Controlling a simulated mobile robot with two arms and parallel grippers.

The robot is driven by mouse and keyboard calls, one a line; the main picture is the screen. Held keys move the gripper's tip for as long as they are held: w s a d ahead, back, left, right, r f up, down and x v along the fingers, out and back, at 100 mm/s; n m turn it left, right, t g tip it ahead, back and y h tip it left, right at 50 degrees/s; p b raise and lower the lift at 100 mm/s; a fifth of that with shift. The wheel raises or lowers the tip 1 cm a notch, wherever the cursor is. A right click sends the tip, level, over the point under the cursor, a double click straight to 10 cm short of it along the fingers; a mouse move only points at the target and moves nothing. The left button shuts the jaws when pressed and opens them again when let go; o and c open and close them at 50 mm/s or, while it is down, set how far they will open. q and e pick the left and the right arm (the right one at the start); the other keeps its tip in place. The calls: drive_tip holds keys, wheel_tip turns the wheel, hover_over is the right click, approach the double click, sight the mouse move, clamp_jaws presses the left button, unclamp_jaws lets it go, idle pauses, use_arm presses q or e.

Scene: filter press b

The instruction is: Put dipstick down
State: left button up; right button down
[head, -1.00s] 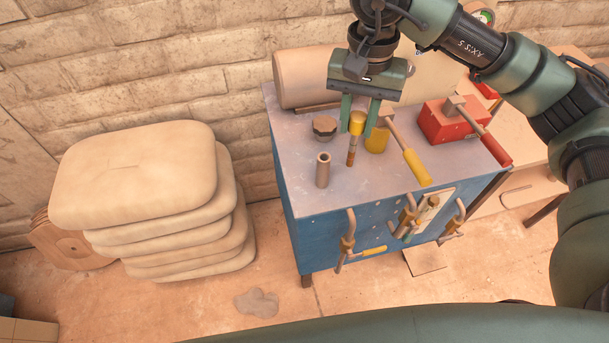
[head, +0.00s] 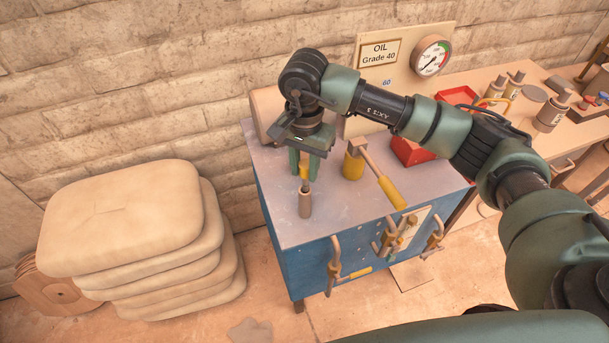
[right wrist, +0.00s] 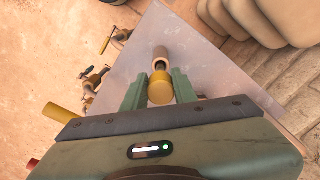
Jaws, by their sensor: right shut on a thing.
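The dipstick has a yellow cap and a thin brown stem; its cap (head: 304,171) shows in the head view between the fingers of my right gripper (head: 304,174). My right gripper is shut on this cap, which also shows in the right wrist view (right wrist: 161,90). Just below the cap stands a short brown tube (head: 305,204) near the left front of the blue cabinet's grey top (head: 335,215). The stem lines up with the tube's mouth (right wrist: 160,54); I cannot tell how far it is in. My left gripper is not in view.
A yellow cup (head: 352,166) and a yellow-handled tool (head: 391,192) are right of the gripper. Valves (head: 334,265) stick out of the cabinet front. Padded sacks (head: 120,218) are stacked at left. An oil sign (head: 380,52) with a gauge (head: 431,56) stands behind.

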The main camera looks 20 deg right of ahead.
sight(304, 182)
drive_tip(key=shift+f, duration=0.55)
wheel_tip(304, 182, down, 3)
drive_tip(key=shift+f+p, duration=0.2)
drive_tip(key=shift+p, duration=0.55)
drive_tip(key=shift+f, duration=0.25)
drive_tip(key=shift+f+b, duration=0.2)
drive_tip(key=shift+b, duration=0.15)
drive_tip(key=c, duration=1.1)
unclamp_jaws()
drive_tip(key=shift+r, duration=0.1)
